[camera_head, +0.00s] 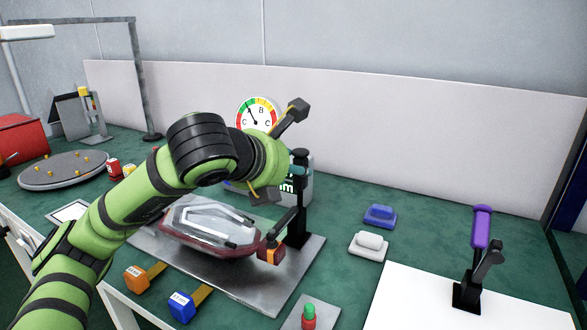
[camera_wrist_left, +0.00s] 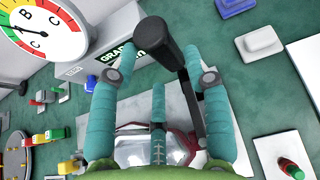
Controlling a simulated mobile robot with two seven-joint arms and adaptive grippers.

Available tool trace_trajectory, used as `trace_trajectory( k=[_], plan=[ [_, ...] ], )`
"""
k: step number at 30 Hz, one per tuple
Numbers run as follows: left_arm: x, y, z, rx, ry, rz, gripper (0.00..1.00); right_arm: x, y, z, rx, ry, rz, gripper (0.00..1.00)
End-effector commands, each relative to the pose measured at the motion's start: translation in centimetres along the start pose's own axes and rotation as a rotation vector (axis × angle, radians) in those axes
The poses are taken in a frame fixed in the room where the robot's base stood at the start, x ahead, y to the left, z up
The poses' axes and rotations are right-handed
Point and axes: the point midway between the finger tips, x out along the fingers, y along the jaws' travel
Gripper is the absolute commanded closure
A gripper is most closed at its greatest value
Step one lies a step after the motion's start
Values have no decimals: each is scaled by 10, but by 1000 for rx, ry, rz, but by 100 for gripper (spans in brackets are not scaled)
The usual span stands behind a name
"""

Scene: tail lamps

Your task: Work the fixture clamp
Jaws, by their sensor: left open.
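The fixture clamp (camera_head: 297,222) is a black upright with a dark knobbed handle and an orange-red tipped arm (camera_head: 270,251) reaching to the lamp's right end. A clear and dark red tail lamp (camera_head: 205,226) lies on a metal plate (camera_head: 308,262); my left arm covers part of it. My left gripper (camera_head: 292,170) is at the clamp's upper end, with its fingers mostly hidden in the head view. In the left wrist view, its teal fingers are spread open (camera_wrist_left: 160,62), and the clamp's black handle (camera_wrist_left: 166,44) shows between their tips. Contact cannot be told. My right gripper is not in view.
A round gauge (camera_head: 257,114) and a grey box (camera_head: 298,187) stand behind the clamp. Blue (camera_head: 380,215) and white (camera_head: 369,245) blocks lie to its right. A purple-handled toggle device (camera_head: 480,230) stands on a white board (camera_head: 420,300). Orange (camera_head: 137,278) and blue (camera_head: 182,305) tagged tools lie in front.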

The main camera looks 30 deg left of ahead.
Motion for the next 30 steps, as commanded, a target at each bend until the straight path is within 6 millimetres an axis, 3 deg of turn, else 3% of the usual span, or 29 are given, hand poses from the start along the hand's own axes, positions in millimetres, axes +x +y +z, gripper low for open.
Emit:
trace_trajectory(
  k=[6,12,17,30],
  plan=[
    [-50,0,2,0,-8,1,52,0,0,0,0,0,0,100],
    [-79,0,1,-1,-5,1,52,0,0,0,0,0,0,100],
    [-88,1,0,-1,-2,2,52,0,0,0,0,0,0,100],
    [-88,0,0,-1,-2,1,52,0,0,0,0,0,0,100]
  ],
)
